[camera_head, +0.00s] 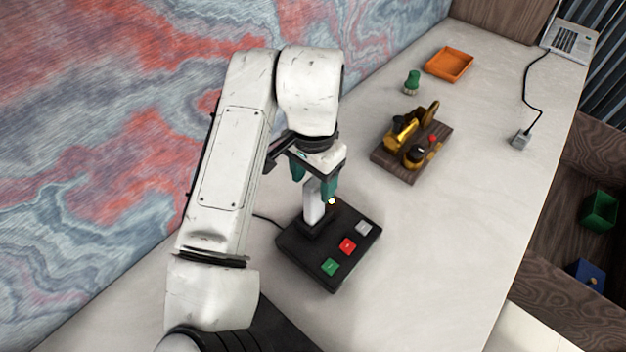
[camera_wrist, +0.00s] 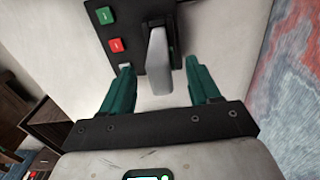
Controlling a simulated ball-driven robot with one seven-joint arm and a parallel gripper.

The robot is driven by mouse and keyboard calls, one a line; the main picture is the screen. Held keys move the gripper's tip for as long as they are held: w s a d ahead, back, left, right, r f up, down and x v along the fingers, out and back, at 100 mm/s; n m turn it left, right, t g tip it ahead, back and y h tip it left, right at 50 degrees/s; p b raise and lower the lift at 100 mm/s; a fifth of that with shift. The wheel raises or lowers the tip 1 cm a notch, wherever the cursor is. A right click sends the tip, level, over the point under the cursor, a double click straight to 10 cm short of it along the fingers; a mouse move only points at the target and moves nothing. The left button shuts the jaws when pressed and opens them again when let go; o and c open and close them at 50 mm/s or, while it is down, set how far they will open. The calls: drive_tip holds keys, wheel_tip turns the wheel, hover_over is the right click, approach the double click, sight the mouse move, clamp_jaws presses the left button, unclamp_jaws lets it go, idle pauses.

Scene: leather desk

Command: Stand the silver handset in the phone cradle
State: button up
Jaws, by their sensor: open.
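The silver handset (camera_head: 313,203) stands upright in the phone cradle (camera_head: 308,230), which is part of a black box with green, red and grey buttons. My gripper (camera_head: 314,180) is above the box, its teal fingers open near the handset's top end. In the wrist view the handset (camera_wrist: 158,60) shows between the two spread fingers of my gripper (camera_wrist: 158,72), with a gap on each side. The black cradle (camera_wrist: 176,45) shows beside and behind it there. The handset's lower end is hidden in the cradle.
A wooden board (camera_head: 396,168) with brass parts stands behind and to the right. A green stamp-like piece (camera_head: 412,82) and an orange tray (camera_head: 449,64) are farther back. A corded plug block (camera_head: 521,138) is at right. The desk right of the box is clear.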

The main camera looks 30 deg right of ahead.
wheel_tip(320, 180, up, 10)
drive_tip(key=shift+f, duration=0.15)
idle(0.7)
